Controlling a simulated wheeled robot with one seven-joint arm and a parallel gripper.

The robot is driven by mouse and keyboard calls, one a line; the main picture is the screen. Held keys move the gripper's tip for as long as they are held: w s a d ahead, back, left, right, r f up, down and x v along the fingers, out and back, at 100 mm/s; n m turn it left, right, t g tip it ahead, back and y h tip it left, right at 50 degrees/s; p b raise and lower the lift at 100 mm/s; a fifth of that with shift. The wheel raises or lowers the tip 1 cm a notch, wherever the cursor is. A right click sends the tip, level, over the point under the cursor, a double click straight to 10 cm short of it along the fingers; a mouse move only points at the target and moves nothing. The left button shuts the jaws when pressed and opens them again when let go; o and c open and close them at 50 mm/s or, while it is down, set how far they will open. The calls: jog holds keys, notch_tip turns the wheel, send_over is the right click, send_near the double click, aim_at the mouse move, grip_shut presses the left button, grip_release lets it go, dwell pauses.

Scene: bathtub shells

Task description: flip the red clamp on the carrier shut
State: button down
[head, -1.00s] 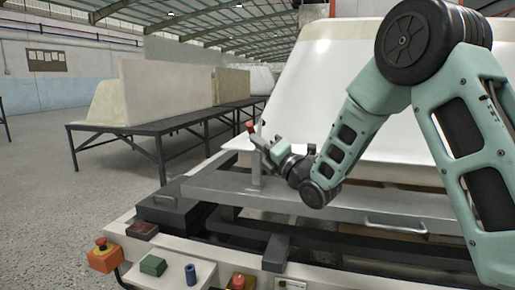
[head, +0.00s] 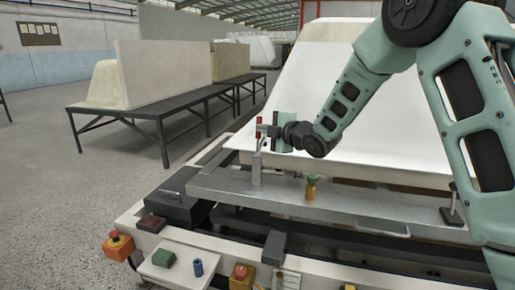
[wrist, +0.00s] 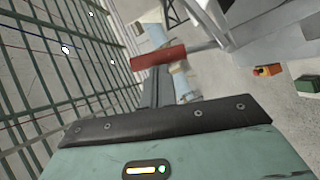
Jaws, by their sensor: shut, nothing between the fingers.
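The red clamp handle (head: 259,127) stands roughly upright on its metal post (head: 257,172), at the left end of the carrier's grey beam (head: 340,208). In the wrist view the red handle (wrist: 158,57) lies across the picture just beyond the dark fingers. My gripper (head: 266,130) is shut and empty. It is at the handle's height, on its right side, with the fingertips close to it. I cannot tell whether they touch. In the wrist view my gripper (wrist: 152,88) partly covers the clamp's lower parts.
A white tub shell (head: 310,100) stands behind the beam. A small brass-and-green fitting (head: 311,188) and a black clamp-like piece (head: 451,208) sit along the beam. Open floor lies left.

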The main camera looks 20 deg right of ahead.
jog(key=shift+w+d+m+g+p, duration=0.4)
jog(key=shift+w+d+p, duration=0.1)
jog(key=shift+w+p, duration=0.3)
jog(key=shift+d, duration=0.1)
jog(key=shift+r, duration=0.1)
